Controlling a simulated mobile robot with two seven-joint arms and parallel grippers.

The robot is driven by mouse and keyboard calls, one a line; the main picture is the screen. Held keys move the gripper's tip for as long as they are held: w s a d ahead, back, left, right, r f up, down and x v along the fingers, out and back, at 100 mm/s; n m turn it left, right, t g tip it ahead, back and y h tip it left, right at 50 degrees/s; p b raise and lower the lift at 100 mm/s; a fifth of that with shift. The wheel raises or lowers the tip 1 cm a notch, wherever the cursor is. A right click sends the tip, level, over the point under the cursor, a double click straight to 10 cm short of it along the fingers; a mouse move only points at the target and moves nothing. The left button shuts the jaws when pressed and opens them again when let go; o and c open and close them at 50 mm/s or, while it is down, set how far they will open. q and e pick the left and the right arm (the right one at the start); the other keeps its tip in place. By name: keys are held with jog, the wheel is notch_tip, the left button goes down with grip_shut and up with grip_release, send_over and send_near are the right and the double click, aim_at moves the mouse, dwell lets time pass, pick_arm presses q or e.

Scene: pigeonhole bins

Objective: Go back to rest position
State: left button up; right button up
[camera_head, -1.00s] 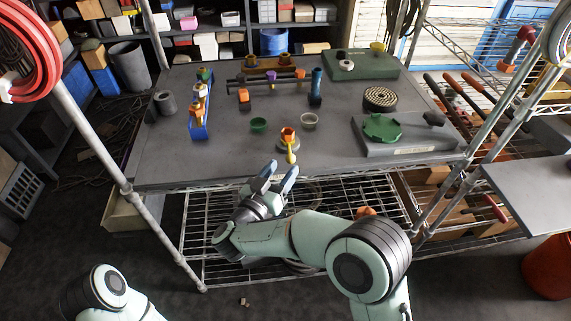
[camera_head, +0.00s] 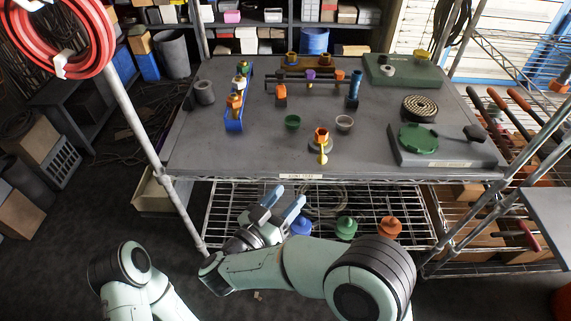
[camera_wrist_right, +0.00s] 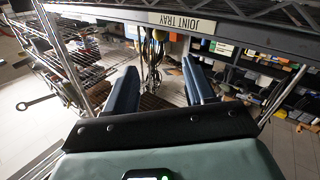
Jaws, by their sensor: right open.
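My right gripper (camera_head: 281,206) is open and empty, in front of and below the front edge of the grey table top (camera_head: 240,158). In the right wrist view its two blue fingers (camera_wrist_right: 160,92) stand apart with nothing between them. The right arm reaches in from the lower right of the head view. Part of my left arm shows at the lower left of the head view; its gripper is out of frame.
A wire shelf (camera_head: 225,215) below holds blue, green (camera_head: 346,227) and orange (camera_head: 389,228) pieces. Metal posts (camera_head: 140,130) flank the table.

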jog(key=w+d+f+n+y+p, duration=0.2)
jog(key=w+d+f+y, duration=0.1)
jog(key=f, duration=0.4)
jog(key=w+d+f+n+y+p, duration=0.1)
jog(key=w+d+f+y+p, duration=0.15)
jog(key=f, duration=0.45)
jog(key=s+d+f+g+y+p, duration=0.1)
jog(key=s+d+f+g+y, duration=0.1)
jog(key=f, duration=0.4)
jog(key=s+d+f+g+y, duration=0.1)
jog(key=s+f+g+y, duration=0.15)
jog(key=f, duration=0.25)
jog(key=s+d+f+g+y+p, duration=0.1)
jog(key=s+d+f+g+p, duration=0.15)
jog(key=s+f+g, duration=0.55)
jog(key=s+m+g+y+p, duration=0.1)
jog(key=s+g+y, duration=0.2)
jog(key=s, duration=1.6)
jog(key=shift+s+d+f+m+p, duration=0.25)
jog(key=shift+d+f+m+p, duration=0.1)
jog(key=shift+d+f+m, duration=0.05)
